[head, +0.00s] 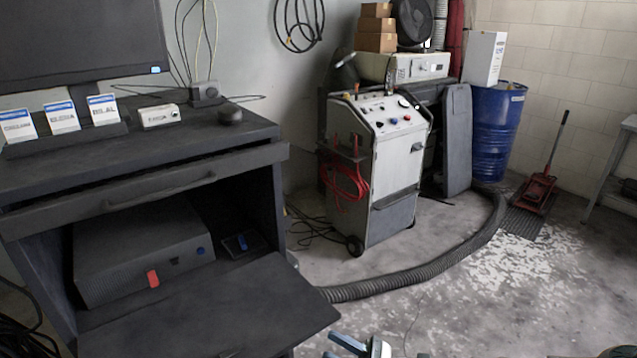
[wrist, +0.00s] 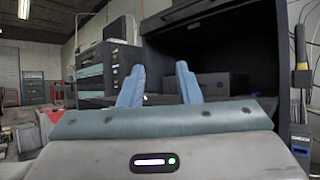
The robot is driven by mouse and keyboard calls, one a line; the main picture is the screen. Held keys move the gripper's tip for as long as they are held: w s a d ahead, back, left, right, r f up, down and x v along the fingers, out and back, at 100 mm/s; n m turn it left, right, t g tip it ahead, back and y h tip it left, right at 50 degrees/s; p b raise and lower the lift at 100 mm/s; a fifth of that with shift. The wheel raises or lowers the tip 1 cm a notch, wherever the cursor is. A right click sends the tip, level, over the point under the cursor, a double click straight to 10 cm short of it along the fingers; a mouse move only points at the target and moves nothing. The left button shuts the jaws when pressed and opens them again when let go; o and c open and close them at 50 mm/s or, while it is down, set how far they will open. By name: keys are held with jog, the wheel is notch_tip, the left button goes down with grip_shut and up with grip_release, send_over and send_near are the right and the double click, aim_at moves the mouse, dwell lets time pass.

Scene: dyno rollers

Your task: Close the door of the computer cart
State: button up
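The computer cart (head: 140,150) is a dark cabinet at the left of the head view. Its door (head: 215,310) is folded down and lies open, about level, in front of the lower compartment. A dark computer case (head: 140,255) with a red switch sits inside. My gripper (head: 360,345) shows only in part at the bottom edge of the head view, to the right of the door and apart from it. In the wrist view my gripper (wrist: 160,85) has its two blue fingers spread apart with nothing between them. The cart's open compartment (wrist: 215,60) shows behind the fingers.
A wheeled grey test unit (head: 385,165) stands right of the cart. A thick black hose (head: 430,270) curves over the floor. A blue barrel (head: 492,130) and a red floor jack (head: 537,190) stand farther back. The floor at the right is largely clear.

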jog(key=s+d+f+n+g+h+p, duration=0.25)
jog(key=s+n+g+h+p, duration=0.25)
jog(key=s+n+g+h, duration=0.6)
jog(key=w+d+r+n+t+h+p, duration=0.1)
jog(key=d+r+n+t+h, duration=0.1)
jog(key=r, duration=0.5)
jog(key=w+d+r+n+t+h+p, duration=0.2)
jog(key=d+r+n+t+h, duration=0.1)
jog(key=r+h, duration=0.3)
jog(key=w+d+r+n+t+h+p, duration=0.1)
jog(key=d+r+n+t+h+p, duration=0.1)
jog(key=r+h, duration=0.3)
notch_tip(320, 180, up, 3)
jog(key=shift+w+d+f+n+t, duration=0.1)
jog(key=shift+w+d+n+t, duration=0.2)
jog(key=shift+d+n+t, duration=0.4)
jog(key=shift+r, duration=0.3)
jog(key=shift+c, duration=1)
jog(key=shift+d+r, duration=0.1)
jog(key=shift+r, duration=0.1)
grip_shut()
jog(key=shift+d, duration=0.1)
